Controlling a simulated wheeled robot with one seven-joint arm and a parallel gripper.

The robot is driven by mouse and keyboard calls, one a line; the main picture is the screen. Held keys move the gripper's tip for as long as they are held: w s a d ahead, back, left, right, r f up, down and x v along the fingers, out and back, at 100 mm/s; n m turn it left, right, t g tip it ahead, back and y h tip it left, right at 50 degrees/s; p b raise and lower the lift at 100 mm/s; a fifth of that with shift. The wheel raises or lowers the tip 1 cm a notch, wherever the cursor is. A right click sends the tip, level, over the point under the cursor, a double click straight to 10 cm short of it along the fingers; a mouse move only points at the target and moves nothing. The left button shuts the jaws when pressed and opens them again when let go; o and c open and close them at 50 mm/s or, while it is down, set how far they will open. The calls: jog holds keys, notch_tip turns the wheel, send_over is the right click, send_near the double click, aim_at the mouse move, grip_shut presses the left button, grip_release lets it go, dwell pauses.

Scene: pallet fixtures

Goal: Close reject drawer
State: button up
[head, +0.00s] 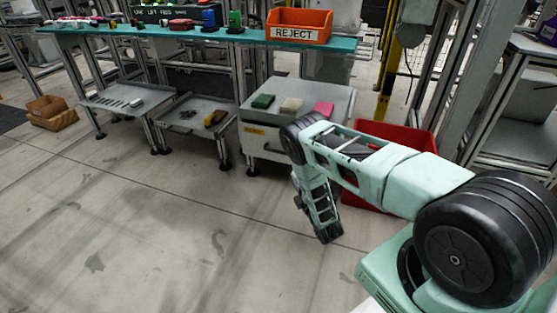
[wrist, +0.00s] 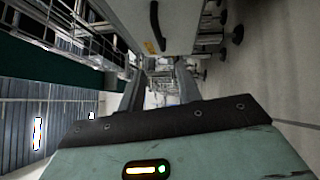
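A pale grey drawer cabinet (head: 262,143) stands under the bench in the head view, with a yellow label on its front. My arm hides the right part of that front. In the wrist view, a pale panel (wrist: 185,22) with a dark curved handle (wrist: 154,25) and a small yellow label fills the top. I cannot tell how far the drawer stands out. My gripper (head: 328,234) hangs low in front of the cabinet, apart from it. In the wrist view its two fingers (wrist: 160,85) stand apart with nothing between them, below the panel in the picture.
Green, white and pink blocks (head: 291,105) lie on the cabinet top. An orange REJECT bin (head: 299,26) sits on the teal bench (head: 190,34). A red bin (head: 405,135) stands behind my arm. Low grey trays (head: 125,99) stand left. The floor in front is clear.

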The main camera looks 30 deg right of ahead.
jog(key=w+d+r+b, duration=0.1)
jog(key=w+b, duration=0.5)
jog(key=w, duration=0.8)
jog(key=shift+w+d+r, duration=0.35)
jog(key=shift+r, duration=0.15)
grip_shut()
